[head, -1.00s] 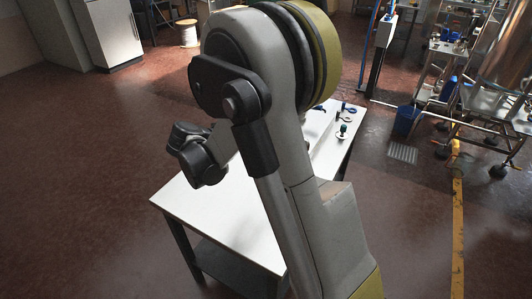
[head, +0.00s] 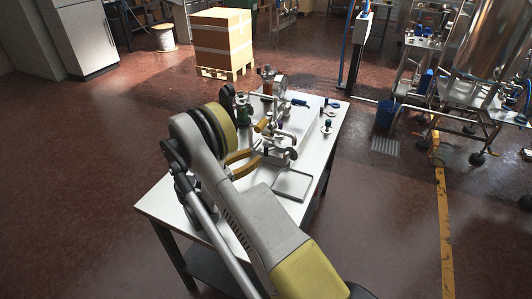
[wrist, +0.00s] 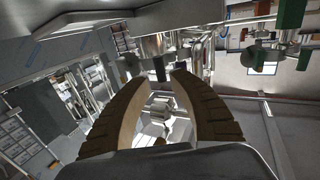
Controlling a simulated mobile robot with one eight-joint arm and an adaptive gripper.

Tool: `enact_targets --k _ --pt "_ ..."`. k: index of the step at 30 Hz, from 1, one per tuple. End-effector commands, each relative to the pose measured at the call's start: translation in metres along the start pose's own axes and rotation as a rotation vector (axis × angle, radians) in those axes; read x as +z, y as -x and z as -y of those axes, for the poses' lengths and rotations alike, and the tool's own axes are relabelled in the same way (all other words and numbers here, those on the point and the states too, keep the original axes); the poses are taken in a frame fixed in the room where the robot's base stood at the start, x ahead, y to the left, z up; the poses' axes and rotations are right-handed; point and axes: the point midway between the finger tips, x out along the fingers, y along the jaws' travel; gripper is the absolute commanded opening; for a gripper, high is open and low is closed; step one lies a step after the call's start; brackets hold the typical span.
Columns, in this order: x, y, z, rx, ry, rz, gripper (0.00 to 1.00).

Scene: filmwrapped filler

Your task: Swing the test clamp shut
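A metal fixture with a curved arm (head: 284,139), which looks like the test clamp, stands on the white table beyond my arm. I cannot tell how far its arm is swung. My gripper (head: 259,140) has two yellow-tan fingers spread apart, just left of the fixture. In the wrist view my gripper (wrist: 151,70) is open, with nothing held between the fingertips. A pale metal part (wrist: 161,104) shows in the gap behind the fingers; I cannot tell whether anything touches it.
A shallow grey tray (head: 307,175) lies at the table's right side. Small dark and blue-handled items (head: 327,127) lie near the right edge. A dial-like device (head: 280,85) stands at the back. The white table's (head: 160,200) left front is bare. A carton (head: 222,42) stands behind on a pallet.

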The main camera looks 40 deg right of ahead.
Motion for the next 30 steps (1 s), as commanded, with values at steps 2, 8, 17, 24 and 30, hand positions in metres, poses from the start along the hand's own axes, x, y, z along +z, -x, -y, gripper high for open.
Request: enact_targets --k 2,8,17,24,30 --pt "0.003 -0.018 -0.001 0.003 0.0 0.0 0.25" --pt "0.002 -0.049 0.0 0.001 0.001 0.001 0.25" --pt "0.0 -0.062 0.001 -0.001 0.001 0.001 0.25" --pt "0.0 -0.062 0.001 -0.001 0.002 0.001 0.0" --pt "0.0 -0.062 0.001 -0.002 0.002 0.002 0.0"
